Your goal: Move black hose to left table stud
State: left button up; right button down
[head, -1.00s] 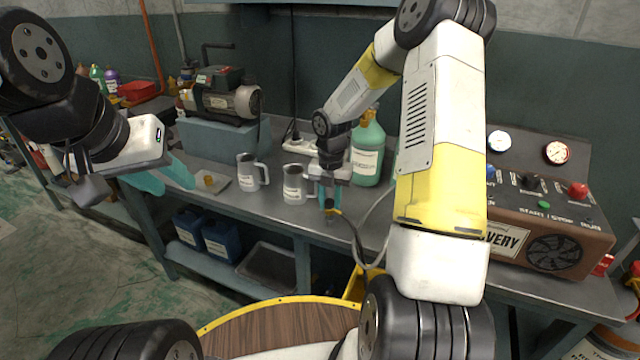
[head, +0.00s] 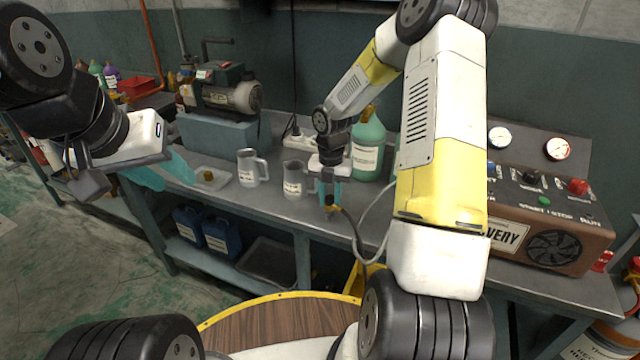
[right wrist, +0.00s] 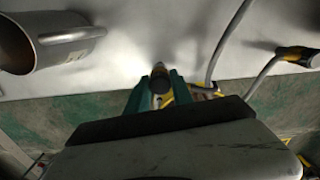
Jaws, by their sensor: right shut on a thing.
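My right gripper (head: 331,198) is shut on the end of the black hose (head: 350,224), just above the bench's front edge. The hose hangs down from the jaws and curves away at the lower right. In the right wrist view the teal fingertips (right wrist: 158,92) close around a dark round hose end (right wrist: 160,76). My left gripper (head: 163,172) is empty over the bench's left part, its teal fingers apart. A small brass piece (head: 208,176) sits on a flat plate left of the mugs; I cannot tell whether it is the left table stud.
Two metal mugs (head: 249,168) (head: 294,179) stand left of the right gripper, one close to it. A green jug (head: 368,150) stands behind. A vacuum pump (head: 225,92) is at the back left, a recovery machine (head: 545,225) at right. A grey hose (right wrist: 228,42) runs nearby.

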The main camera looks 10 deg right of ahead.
jog(key=shift+f, duration=0.8)
dwell(0.9)
jog(key=c, duration=1)
grip_release()
jog(key=shift+c, duration=0.2)
jog(key=shift+m, duration=0.3)
notch_tip(320, 180, up, 9)
jog(key=shift+s+f, duration=0.1)
jog(key=shift+f, duration=0.05)
jog(key=s+r+m+t, duration=0.4)
jog(key=s+r+m, duration=1)
jog(key=r+m, duration=0.4)
jog(key=s+a+r+m+t+y, duration=0.2)
jog(key=s+r+m, duration=0.1)
jog(key=s+m, duration=0.7)
jog(key=shift+r+m, duration=0.2)
jog(key=shift+m, duration=0.5)
